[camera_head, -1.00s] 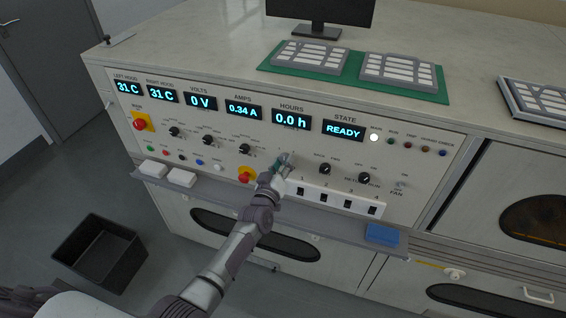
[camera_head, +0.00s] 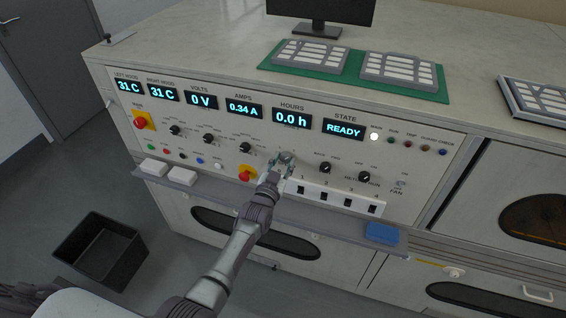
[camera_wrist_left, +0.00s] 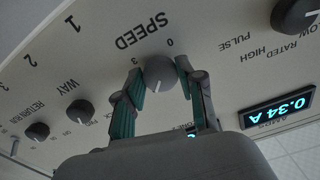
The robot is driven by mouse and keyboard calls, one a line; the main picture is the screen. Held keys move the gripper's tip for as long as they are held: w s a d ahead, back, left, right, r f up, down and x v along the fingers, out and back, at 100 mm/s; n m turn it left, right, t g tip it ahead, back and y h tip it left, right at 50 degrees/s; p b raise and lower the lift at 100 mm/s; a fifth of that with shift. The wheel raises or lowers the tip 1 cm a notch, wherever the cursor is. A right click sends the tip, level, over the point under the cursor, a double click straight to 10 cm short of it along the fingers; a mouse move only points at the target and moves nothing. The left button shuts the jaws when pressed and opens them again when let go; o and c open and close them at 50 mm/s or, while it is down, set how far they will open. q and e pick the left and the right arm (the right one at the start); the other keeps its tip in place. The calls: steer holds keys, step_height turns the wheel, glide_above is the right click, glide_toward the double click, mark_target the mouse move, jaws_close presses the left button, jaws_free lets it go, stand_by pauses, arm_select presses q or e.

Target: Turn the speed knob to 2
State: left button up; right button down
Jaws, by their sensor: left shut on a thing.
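The speed knob (camera_wrist_left: 160,72) is a small grey round knob under the word SPEED, which reads upside down in the left wrist view. A short pale mark shows on its face, and a printed 0 stands close by; I cannot tell the exact setting. My left gripper (camera_wrist_left: 161,88) has its two green-padded fingers on opposite sides of the knob, shut on it. In the head view my left gripper (camera_head: 285,158) is at the panel below the hours display and hides the knob there. My right gripper is not in view.
The way knob (camera_wrist_left: 80,111) and return/run knob (camera_wrist_left: 37,131) are beside the speed knob. The white switch strip (camera_head: 333,196) lies close to the gripper's right, and a red-yellow emergency button (camera_head: 246,174) to its left. A ledge (camera_head: 300,228) runs below.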

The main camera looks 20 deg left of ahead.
arm_select(q)
steer(key=shift+s+f, duration=0.1)
steer(key=shift+f, duration=0.1)
stand_by(0.4)
steer(key=o, duration=0.9)
steer(key=shift+o, duration=1.2)
steer(key=shift+r, duration=0.15)
steer(key=s, duration=1.2)
steer(key=shift+a, duration=0.2)
